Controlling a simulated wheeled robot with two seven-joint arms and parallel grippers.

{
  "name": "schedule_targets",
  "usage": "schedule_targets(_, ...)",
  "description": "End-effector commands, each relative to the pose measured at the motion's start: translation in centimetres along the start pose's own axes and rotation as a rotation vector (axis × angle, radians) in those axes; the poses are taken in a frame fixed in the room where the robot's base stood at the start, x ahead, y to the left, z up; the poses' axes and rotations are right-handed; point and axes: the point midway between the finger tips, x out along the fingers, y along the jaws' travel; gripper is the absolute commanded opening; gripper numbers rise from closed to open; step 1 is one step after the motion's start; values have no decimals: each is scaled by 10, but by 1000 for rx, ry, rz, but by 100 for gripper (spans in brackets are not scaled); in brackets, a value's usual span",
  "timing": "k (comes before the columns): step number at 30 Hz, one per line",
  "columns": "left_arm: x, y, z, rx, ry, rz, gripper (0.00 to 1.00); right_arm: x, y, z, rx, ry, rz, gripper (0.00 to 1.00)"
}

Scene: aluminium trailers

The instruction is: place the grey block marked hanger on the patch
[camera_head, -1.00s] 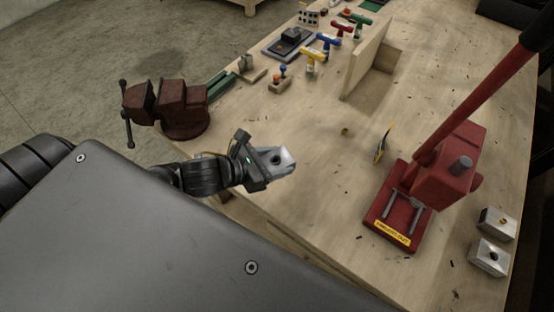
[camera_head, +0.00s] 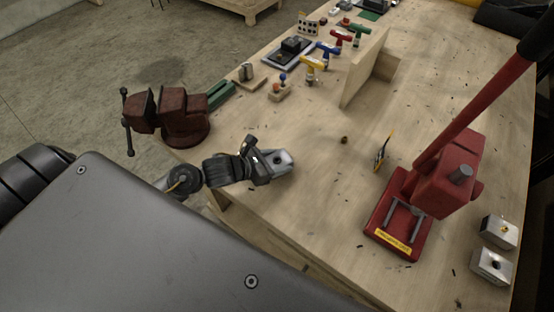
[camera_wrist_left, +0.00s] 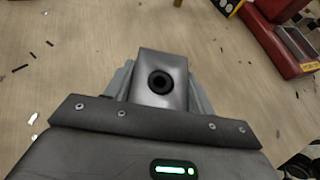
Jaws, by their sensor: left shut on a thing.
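My left gripper (camera_head: 272,164) is over the near left part of the workbench, shut on a grey block (camera_head: 284,158) with a dark round hole in its top. In the left wrist view the same block (camera_wrist_left: 160,76) sits between the two fingers (camera_wrist_left: 158,92), its hole facing the camera. I cannot read a hanger mark on it. Whether it touches the bench top is hard to tell. A green patch (camera_head: 371,14) lies at the far end of the bench; I cannot tell whether it is the patch named. My right gripper is not in view.
A red vise (camera_head: 180,118) stands at the left edge. A red lever press (camera_head: 405,220) and two metal blocks (camera_head: 492,266) stand at right. An upright wooden board (camera_head: 365,68) and T-handled tools (camera_head: 314,66) are farther back. The middle bench is mostly clear.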

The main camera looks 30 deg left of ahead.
Motion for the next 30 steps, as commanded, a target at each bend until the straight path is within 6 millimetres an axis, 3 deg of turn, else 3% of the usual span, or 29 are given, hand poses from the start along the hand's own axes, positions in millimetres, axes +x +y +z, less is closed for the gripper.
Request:
schedule_targets(3,3,1,-5,-1,-3,3,22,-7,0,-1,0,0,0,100)
schedule_targets(15,6,1,-11,3,-5,2,22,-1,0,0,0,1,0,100)
schedule_targets(16,6,1,-11,2,-2,2,58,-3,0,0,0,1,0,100)
schedule_targets(20,6,1,-10,2,-2,2,75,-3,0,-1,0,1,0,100)
schedule_targets(30,4,1,-8,1,-2,2,76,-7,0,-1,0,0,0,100)
